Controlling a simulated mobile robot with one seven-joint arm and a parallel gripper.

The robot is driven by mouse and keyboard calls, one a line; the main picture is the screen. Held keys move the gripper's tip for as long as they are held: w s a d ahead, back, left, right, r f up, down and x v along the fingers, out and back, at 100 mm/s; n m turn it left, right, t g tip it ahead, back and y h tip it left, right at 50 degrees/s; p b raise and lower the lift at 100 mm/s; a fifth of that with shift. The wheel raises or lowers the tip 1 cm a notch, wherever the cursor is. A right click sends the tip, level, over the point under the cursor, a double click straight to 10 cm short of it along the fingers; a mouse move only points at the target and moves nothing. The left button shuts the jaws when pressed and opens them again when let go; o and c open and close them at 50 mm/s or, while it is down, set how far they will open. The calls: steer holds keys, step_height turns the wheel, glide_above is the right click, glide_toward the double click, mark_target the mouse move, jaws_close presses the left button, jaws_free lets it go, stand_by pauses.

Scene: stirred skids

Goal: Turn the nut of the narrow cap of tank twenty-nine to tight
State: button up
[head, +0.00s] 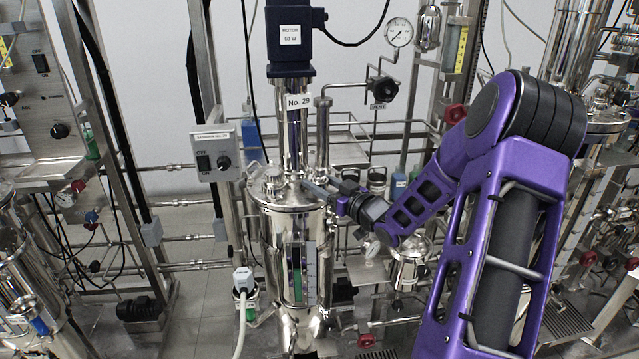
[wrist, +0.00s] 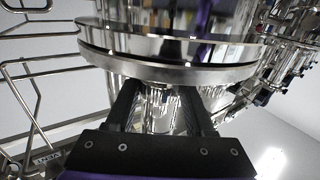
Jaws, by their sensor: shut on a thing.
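Tank twenty-nine (head: 282,240) is a shiny steel vessel in the middle of the head view, with a "No. 29" label (head: 299,102) on the column above its lid. My gripper (head: 310,187) reaches in from the right, level with the top of the lid. In the wrist view the two dark fingers of my gripper (wrist: 160,95) are shut about a shiny metal part (wrist: 160,112) beside the wide round flange (wrist: 170,70). This part seems to be the nut of the narrow cap, but the fingers and reflections hide its outline and marks.
A motor (head: 290,38) stands above the tank. A vertical pipe (head: 322,135) rises from the lid close to my gripper. A switch box (head: 216,152) is at the left, and a pressure gauge (head: 399,32) is at the upper right. Rails and pipework crowd both sides.

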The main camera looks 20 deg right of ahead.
jaws_close()
steer(key=shift+a+m+h+b, duration=0.1)
steer(key=shift+m+h+b, duration=0.5)
steer(key=shift+h+b, duration=0.25)
steer(key=shift+m+t+h, duration=0.4)
steer(key=shift+m+h, duration=0.4)
steer(key=shift+h, duration=0.45)
steer(key=shift+r+m+h, duration=0.1)
steer(key=shift+m+h, duration=0.8)
steer(key=shift+h, duration=0.5)
steer(key=o, duration=1.1)
jaws_free()
steer(key=shift+o, duration=0.2)
steer(key=shift+s, duration=0.1)
